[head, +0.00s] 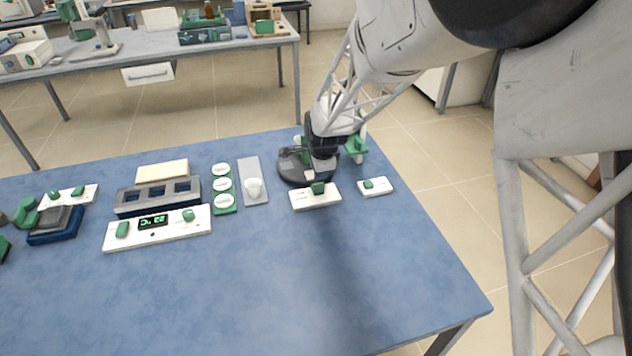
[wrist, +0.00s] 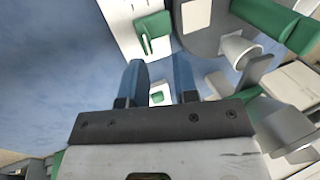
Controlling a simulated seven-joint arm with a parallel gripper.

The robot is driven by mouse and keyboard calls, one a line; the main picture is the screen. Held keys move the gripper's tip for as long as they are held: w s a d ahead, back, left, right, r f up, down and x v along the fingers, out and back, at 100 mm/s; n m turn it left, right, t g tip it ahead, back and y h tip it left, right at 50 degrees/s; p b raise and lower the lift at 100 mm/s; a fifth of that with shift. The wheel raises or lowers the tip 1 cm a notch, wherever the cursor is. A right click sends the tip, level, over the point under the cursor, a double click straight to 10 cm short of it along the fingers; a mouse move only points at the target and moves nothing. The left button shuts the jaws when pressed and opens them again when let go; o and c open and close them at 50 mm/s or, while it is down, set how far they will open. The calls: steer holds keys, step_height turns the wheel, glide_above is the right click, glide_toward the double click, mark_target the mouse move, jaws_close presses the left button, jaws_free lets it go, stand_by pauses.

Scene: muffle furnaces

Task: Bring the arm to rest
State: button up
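My gripper shows in the wrist view (wrist: 158,72) with its two blue fingers apart and nothing between their tips. In the head view my arm reaches down from the upper right to the far right part of the blue table (head: 350,260). Its end is over a round dark device (head: 291,168) and partly hides it. The fingertips are hard to make out there. A white control panel with a green knob (head: 301,201) is just in front of this device. It also shows near the fingers in the wrist view (wrist: 128,28).
A small white switch box (head: 381,189) is right of the panel. The table's front is clear.

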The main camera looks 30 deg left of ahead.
steer(key=shift+d, duration=0.1)
steer(key=s+d+r+n, duration=0.1)
steer(key=s+d+r, duration=0.1)
steer(key=d+r, duration=0.65)
steer(key=s+d+r+n+h, duration=0.15)
steer(key=d+r, duration=0.25)
steer(key=d, duration=0.9)
steer(key=s+d+r+n, duration=0.25)
steer(key=d+r, duration=0.35)
steer(key=d, duration=0.5)
steer(key=s+d+r+n, duration=0.1)
steer(key=s+d+n, duration=0.1)
steer(key=s+d, duration=0.9)
steer(key=s+d+r+n+h, duration=0.1)
steer(key=s+d+r, duration=0.1)
steer(key=s+d, duration=0.9)
steer(key=shift+s+n, duration=0.4)
steer(key=shift+s, duration=0.65)
steer(key=shift+d, duration=0.1)
